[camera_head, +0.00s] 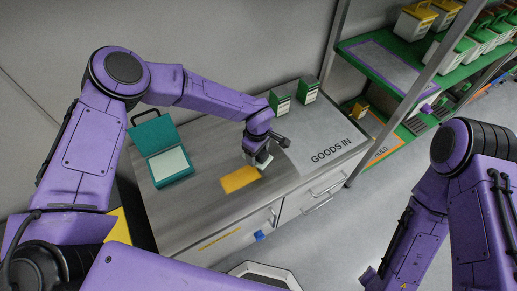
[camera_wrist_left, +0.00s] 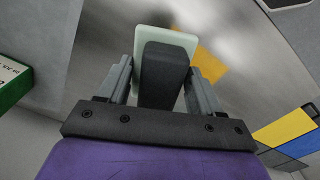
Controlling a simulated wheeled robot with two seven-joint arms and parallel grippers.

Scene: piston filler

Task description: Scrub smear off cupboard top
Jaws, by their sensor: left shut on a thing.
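The cupboard top (camera_head: 205,204) is a grey, streaky surface with a paler "GOODS IN" area at its right. My left gripper (camera_head: 259,160) is over the middle of it, shut on a scrubber with a dark block handle (camera_wrist_left: 163,72) and a pale flat pad (camera_wrist_left: 148,42). Whether the pad touches the top I cannot tell. A yellow patch (camera_head: 240,179) lies just left of and below the gripper, and shows behind the scrubber in the left wrist view (camera_wrist_left: 208,64). I cannot make out a separate smear for certain. My right gripper is out of view.
An open teal case (camera_head: 160,137) stands at the top's left. Two green-and-white boxes (camera_head: 280,103) (camera_head: 308,89) stand at its back edge. Green shelving (camera_head: 398,72) with containers is at the right. A blue item (camera_head: 258,236) is at the cupboard's front.

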